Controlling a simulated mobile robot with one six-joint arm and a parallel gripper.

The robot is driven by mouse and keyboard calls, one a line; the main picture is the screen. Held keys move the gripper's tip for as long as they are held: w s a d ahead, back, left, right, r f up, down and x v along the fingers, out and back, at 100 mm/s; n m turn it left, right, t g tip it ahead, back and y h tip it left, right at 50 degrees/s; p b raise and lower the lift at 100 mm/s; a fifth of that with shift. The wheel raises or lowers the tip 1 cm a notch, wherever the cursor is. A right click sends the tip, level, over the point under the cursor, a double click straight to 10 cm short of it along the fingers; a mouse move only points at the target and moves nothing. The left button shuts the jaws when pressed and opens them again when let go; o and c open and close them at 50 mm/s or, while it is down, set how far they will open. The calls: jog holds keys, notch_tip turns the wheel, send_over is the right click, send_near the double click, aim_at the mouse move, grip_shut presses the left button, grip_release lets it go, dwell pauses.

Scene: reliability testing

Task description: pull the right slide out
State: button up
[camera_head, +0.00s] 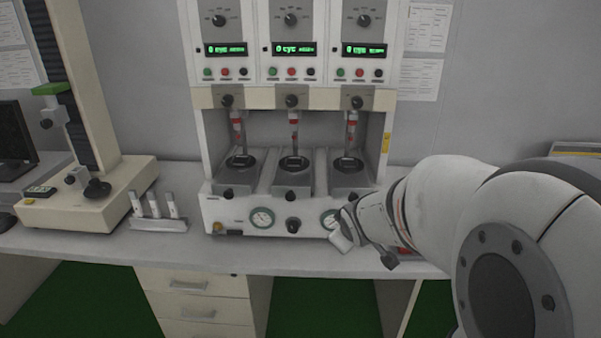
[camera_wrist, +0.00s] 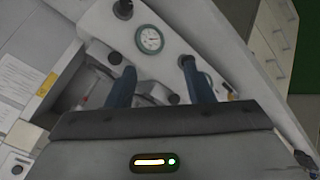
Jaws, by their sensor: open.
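The right slide (camera_head: 349,175) is a grey block with a dark round holder on top, the rightmost of three in the white test machine's bay. A black knob shows on its front. A clear tube with red marks stands above the holder. My gripper (camera_wrist: 158,68) is open, its two blue fingers spread and pointing at the machine's front. Grey slide parts with dark knobs (camera_wrist: 173,99) show between and behind the fingers; I cannot tell which slide each belongs to. In the head view my wrist covers the panel's right end, and the fingers cannot be made out.
The middle slide (camera_head: 293,176) and left slide (camera_head: 238,175) sit beside it. A pressure gauge (camera_wrist: 149,39) is on the front panel, near the fingers. A rack of white tubes (camera_head: 157,214) and a tall beige stand (camera_head: 90,195) are at left. The bench front (camera_head: 240,255) is clear.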

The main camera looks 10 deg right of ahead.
jog(key=w+d+f+n+t+y+b, duration=0.35)
jog(key=w+d+f+n+t, duration=0.25)
jog(key=w+d+n+t, duration=0.55)
jog(key=w, duration=0.2)
jog(key=w+a+n+g+p, duration=0.1)
jog(key=w, duration=0.1)
jog(key=w+a+g+p, duration=0.1)
jog(key=w, duration=0.1)
jog(key=shift+w+a+r+n+y, duration=0.15)
jog(key=shift+w+a+n+y, duration=0.1)
jog(key=shift+w, duration=0.15)
grip_shut()
